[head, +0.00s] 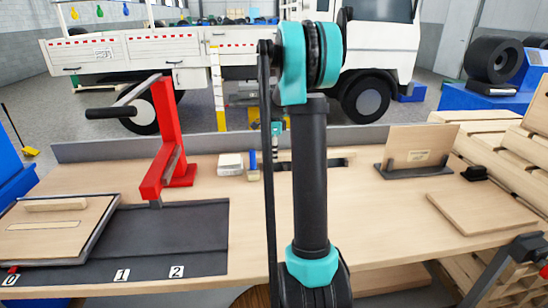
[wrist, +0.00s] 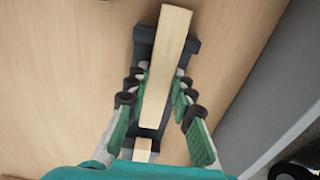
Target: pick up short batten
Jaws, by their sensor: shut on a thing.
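A short batten (wrist: 173,38), a pale straight wooden bar, lies between the two green-padded fingers of my gripper (wrist: 160,82) in the wrist view. My gripper is shut on it. Below the batten is a dark holder (wrist: 144,40), whose ends show around it. I cannot tell whether the batten still touches the holder. A second small pale wood piece (wrist: 143,148) shows near the lower end of the holder. In the head view my arm hides most of the grip, and only part of the dark holder (head: 340,163) shows beside it.
A red press (head: 165,140) with a black lever stands at the left of the bench (head: 400,220). A dark mat (head: 190,235) marked with numbers and a wooden panel (head: 45,230) lie in front. A white block (head: 230,163) is near the back. An upright board (head: 420,147) stands right.

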